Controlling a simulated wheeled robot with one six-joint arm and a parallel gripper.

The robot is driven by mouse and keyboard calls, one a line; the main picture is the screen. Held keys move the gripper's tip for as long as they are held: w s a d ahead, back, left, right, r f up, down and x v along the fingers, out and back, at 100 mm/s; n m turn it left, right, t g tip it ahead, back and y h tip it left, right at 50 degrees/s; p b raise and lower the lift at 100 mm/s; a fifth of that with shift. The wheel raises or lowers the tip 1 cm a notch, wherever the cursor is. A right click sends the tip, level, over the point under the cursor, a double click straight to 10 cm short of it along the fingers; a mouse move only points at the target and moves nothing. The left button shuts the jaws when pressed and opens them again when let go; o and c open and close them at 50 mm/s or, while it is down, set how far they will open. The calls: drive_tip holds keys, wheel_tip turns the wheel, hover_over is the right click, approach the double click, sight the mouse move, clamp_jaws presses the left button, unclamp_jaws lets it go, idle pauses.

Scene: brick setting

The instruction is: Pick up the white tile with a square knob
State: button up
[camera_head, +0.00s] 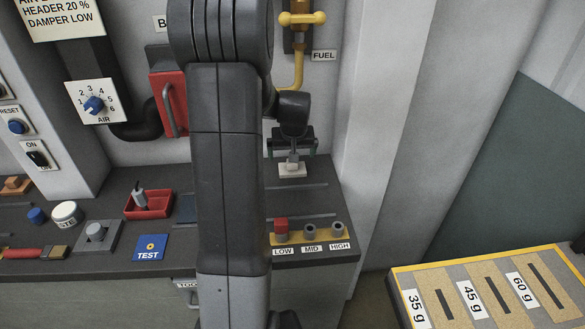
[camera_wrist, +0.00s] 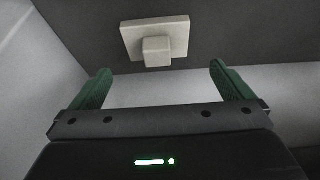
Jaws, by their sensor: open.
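The white tile (camera_head: 292,171) lies on the dark counter near its right end, below the FUEL label. Its square knob (camera_wrist: 156,51) stands out from the middle of the tile's plate (camera_wrist: 130,39) in the wrist view. My gripper (camera_head: 293,153) is just above and behind the tile in the head view. In the wrist view my gripper (camera_wrist: 160,80) has its two green fingers wide apart and empty. The knob lies beyond the fingertips, roughly centred between them, with a gap. Part of the gripper is hidden behind my arm in the head view.
A red tray (camera_head: 148,206), blue TEST tile (camera_head: 151,247) and grey knob block (camera_head: 96,236) lie left of my arm. A yellow pipe (camera_head: 299,70) is on the wall behind.

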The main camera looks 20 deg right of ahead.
sight(292, 166)
drive_tip(key=shift+s+p+x, duration=0.15)
drive_tip(key=shift+p+x, duration=0.15)
drive_tip(key=shift+x, duration=1.05)
drive_tip(key=shift+s+p+x, duration=0.1)
drive_tip(key=shift+p+x, duration=0.15)
drive_tip(key=shift+x, duration=1.1)
drive_tip(key=c, duration=1.1)
drive_tip(key=shift+o, duration=0.2)
